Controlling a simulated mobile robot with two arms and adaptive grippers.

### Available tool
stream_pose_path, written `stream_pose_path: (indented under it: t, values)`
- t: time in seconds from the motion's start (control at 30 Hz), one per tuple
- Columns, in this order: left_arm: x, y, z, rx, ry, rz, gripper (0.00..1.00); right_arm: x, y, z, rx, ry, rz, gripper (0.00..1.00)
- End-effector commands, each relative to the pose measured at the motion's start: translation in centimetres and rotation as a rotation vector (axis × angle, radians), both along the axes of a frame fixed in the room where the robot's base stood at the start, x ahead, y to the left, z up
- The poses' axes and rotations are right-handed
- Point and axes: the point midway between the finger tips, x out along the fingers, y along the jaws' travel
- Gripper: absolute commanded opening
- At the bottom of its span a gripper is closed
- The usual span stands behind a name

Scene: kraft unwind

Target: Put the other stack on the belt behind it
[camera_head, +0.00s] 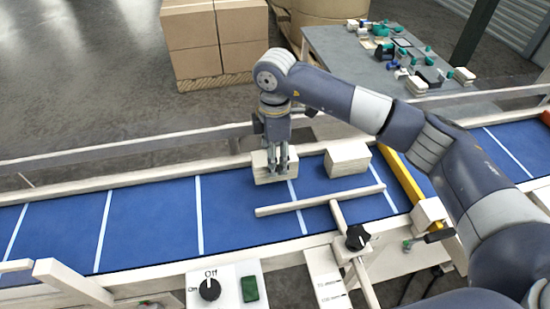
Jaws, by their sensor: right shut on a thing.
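A pale stack (347,159) of flat pieces sits on the blue belt (150,222), behind the white guide bar. A second pale stack (262,172) is to its left, at the belt's far side. My right gripper (277,168) points down with its fingers around this left stack and is shut on it. The stack appears to be at belt level, but I cannot tell whether it touches the belt. The fingers hide part of its right side. My left gripper is not in view.
A white T-shaped guide bar (320,201) with a black knob (357,237) reaches over the belt. A control box with an Off/On dial (209,289) stands in front. A yellow bar (400,176) crosses at right. A grey table (350,62) with small parts and cardboard boxes (215,40) stand behind.

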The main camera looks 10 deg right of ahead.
Motion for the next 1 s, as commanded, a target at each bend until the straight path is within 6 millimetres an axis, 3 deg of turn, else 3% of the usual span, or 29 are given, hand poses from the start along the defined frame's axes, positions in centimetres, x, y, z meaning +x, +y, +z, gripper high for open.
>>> stream_pose_path:
  t: [0.03,0.17,0.57,0.6,0.7,1.0]
  values:
    - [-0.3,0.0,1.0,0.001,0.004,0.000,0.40,-0.2,-0.1,-0.4,-0.002,0.006,-0.001,0.19]
    - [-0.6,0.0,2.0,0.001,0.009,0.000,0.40,-0.1,-0.1,-1.9,-0.002,0.004,-0.001,0.19]
    - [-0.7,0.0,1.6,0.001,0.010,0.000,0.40,-0.1,0.0,-3.1,0.000,0.001,0.001,0.19]
    - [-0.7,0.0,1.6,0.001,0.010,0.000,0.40,-0.1,0.0,-3.1,0.000,0.001,0.001,0.48]
    - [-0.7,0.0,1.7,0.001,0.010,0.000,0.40,-0.1,-0.1,-3.0,0.000,0.001,0.001,0.66]
    - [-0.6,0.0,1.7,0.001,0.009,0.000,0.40,-0.1,-0.1,-3.0,0.000,0.001,0.000,0.66]
